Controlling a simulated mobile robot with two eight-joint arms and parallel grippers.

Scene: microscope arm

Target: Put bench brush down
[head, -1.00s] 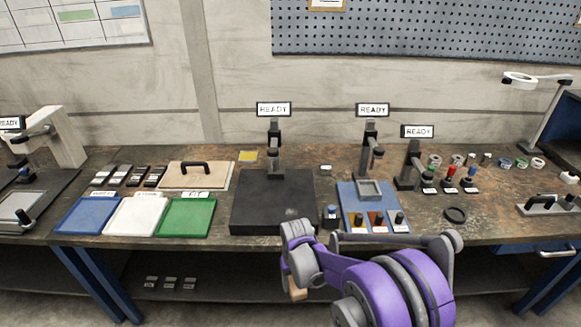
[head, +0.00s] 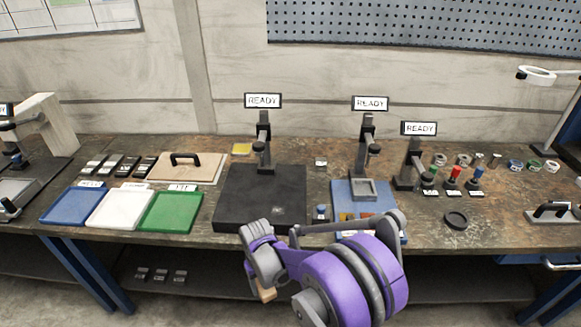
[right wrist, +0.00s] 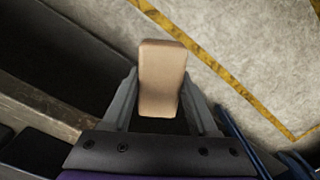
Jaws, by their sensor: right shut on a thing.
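The bench brush (right wrist: 162,78) shows in the right wrist view as a tan, wood-coloured block between the two grey fingers of my right gripper (right wrist: 160,105). The gripper is shut on it. In the head view a small tan end of the brush (head: 266,294) shows below the grey wrist of my right arm, in front of the bench's front edge and lower than its top. The rest of the brush and its bristles are hidden. My left gripper is not in view.
The bench top (head: 310,222) carries a black plate (head: 250,200), a blue fixture (head: 345,190), a black ring (head: 456,220) and blue, white and green trays (head: 170,212). Bare top lies around the ring. A lower shelf (head: 215,265) holds small dark blocks.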

